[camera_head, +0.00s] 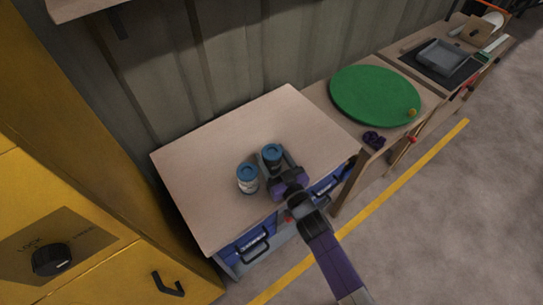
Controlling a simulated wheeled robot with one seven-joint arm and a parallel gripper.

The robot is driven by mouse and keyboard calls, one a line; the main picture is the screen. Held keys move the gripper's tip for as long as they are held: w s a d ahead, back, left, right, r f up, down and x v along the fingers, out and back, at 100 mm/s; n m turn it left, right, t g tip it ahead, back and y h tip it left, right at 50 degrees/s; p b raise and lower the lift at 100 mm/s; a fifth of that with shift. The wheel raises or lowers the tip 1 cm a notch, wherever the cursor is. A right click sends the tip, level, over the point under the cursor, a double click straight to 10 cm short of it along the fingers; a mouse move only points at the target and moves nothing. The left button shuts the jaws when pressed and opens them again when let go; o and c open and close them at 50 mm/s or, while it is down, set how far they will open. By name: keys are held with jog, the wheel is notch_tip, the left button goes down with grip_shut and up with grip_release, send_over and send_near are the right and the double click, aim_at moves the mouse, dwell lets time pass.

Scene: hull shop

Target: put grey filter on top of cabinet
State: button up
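The cabinet (205,165) has a light wooden top and blue drawer fronts. A dark grey canister with a blue lid (272,153) is at the tip of my gripper (275,161); it may be the grey filter. The gripper's fingers lie on either side of it. I cannot tell whether they touch it, or whether its base rests on the cabinet top. A lighter, whitish canister with a blue lid (248,180) stands upright on the cabinet top, just left of my gripper. My arm reaches in from the lower right.
A yellow locker (70,230) stands close at left. Right of the cabinet, a bench carries a round green mat (375,95), a small yellow ball (412,112) and a dark purple item (373,139). Farther right is a grey tray (440,58). The cabinet top's back and left are clear.

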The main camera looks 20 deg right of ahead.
jog(key=shift+o, duration=1)
jog(key=shift+r, duration=0.1)
jog(key=s+d, duration=0.1)
jog(key=s, duration=1.1)
jog(key=shift+d, duration=0.3)
jog(key=s+d+r+m+g+h, duration=0.1)
jog(key=s+r, duration=0.2)
jog(key=s, duration=0.7)
jog(key=s+d+r+h, duration=0.1)
jog(key=s+r, duration=0.1)
jog(key=s, duration=0.7)
jog(key=s+r+g, duration=0.2)
jog(key=s+r, duration=0.9)
jog(key=shift+s+d+r+m+h, duration=0.15)
jog(key=shift+d+r+m+h, duration=0.15)
jog(key=shift+r, duration=0.05)
